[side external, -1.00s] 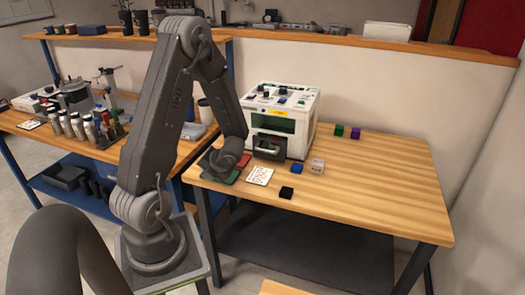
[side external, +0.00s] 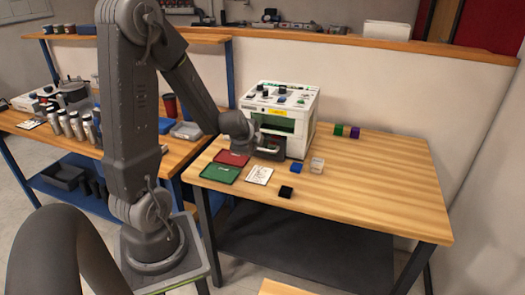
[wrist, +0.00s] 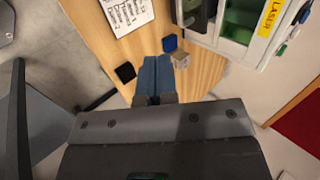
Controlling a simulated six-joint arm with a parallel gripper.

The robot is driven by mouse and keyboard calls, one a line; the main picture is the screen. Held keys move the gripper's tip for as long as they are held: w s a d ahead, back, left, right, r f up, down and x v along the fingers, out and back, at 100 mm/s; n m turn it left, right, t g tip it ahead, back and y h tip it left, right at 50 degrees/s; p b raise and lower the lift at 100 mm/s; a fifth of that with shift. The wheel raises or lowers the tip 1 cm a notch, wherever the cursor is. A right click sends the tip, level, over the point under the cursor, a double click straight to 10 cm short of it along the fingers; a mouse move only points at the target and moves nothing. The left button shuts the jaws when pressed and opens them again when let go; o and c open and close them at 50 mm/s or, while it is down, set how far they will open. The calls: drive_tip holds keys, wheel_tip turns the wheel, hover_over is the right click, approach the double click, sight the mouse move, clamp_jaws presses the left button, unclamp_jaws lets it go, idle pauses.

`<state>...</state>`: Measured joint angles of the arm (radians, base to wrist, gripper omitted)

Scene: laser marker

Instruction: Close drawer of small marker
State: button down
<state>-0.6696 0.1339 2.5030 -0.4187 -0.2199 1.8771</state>
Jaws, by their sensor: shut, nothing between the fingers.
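The small marker (side external: 280,105) is a white box with a green window, standing at the back left of the wooden table. In the wrist view the marker (wrist: 266,22) shows at the top right with a yellow LASER label. Its drawer (wrist: 193,14) appears at the top edge of that view, cut off, so how far it stands out is unclear. In the side view my gripper (side external: 268,148) is at the marker's lower front and hides much of the drawer. In the wrist view my gripper (wrist: 155,62) has its blue-grey fingers together and empty; contact with the drawer is not visible.
A red tray (side external: 232,157), a green tray (side external: 220,173) and a printed sheet (side external: 259,175) lie before the marker. A blue block (side external: 297,168), a pale cube (side external: 317,165) and a black block (side external: 286,192) are close by. The table's right side is mostly clear.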

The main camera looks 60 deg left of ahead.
approach(268, 147)
drive_tip(key=f, duration=0.1)
drive_tip(key=s+d+f, duration=0.1)
drive_tip(key=f, duration=0.1)
drive_tip(key=s+d+f, duration=0.1)
drive_tip(key=shift+s+d+f, duration=0.2)
drive_tip(key=shift+s+f, duration=0.05)
drive_tip(key=shift+f, duration=0.05)
drive_tip(key=shift+w+a+f, duration=0.15)
drive_tip(key=shift+w+a, duration=0.7)
drive_tip(key=shift+w+a+f, duration=0.1)
drive_tip(key=shift+w+a, duration=0.4)
drive_tip(key=shift+w+a, duration=1.4)
